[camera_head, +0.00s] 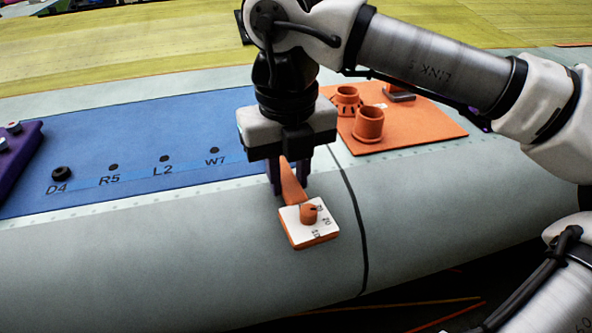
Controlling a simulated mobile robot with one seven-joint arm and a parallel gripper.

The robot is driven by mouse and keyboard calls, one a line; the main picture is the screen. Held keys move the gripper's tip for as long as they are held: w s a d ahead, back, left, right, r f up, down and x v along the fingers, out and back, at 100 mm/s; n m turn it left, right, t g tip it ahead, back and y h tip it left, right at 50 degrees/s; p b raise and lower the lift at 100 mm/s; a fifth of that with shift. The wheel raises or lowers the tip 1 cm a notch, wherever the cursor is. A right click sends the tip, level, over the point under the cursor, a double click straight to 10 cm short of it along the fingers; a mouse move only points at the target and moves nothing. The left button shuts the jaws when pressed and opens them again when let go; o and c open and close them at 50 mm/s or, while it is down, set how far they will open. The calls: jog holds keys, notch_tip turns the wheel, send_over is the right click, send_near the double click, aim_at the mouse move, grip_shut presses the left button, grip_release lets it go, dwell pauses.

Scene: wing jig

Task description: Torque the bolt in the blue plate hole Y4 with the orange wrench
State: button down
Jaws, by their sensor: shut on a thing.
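My gripper (288,182) is shut on the handle of the orange wrench (309,222), near the lower middle of the view. The wrench's square white face with an orange knob points toward the camera, over the grey wing surface. The blue plate (120,140) lies to the left of my gripper. Its visible holes are labelled D4, R5, L2 and W7. A black bolt (62,173) sits at D4; the other labelled holes look dark and bare. I see no label Y4; my gripper and arm cover the plate's right end.
An orange mat (432,125) on the right bears an orange ring holder (369,124), a second slotted one (346,101) and a grey-topped piece (400,94). A purple block (18,155) stands at the left edge. The grey wing surface (130,265) in front is clear.

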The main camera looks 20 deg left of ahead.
aim_at(248, 197)
jog(key=shift+a, duration=0.1)
jog(key=shift+s+a+m+b, duration=0.55)
jog(key=shift+s+a+m, duration=0.2)
jog(key=shift+a+m, duration=0.35)
jog(key=shift+s+a+m+b, duration=0.3)
jog(key=shift+a+m, duration=0.2)
jog(key=shift+m, duration=0.1)
jog(key=shift+s+a+m, duration=0.2)
jog(key=shift+a+m, duration=0.45)
jog(key=shift+m, duration=0.05)
jog(key=shift+a, duration=0.1)
jog(key=shift+a, duration=0.2)
jog(key=shift+r, duration=0.1)
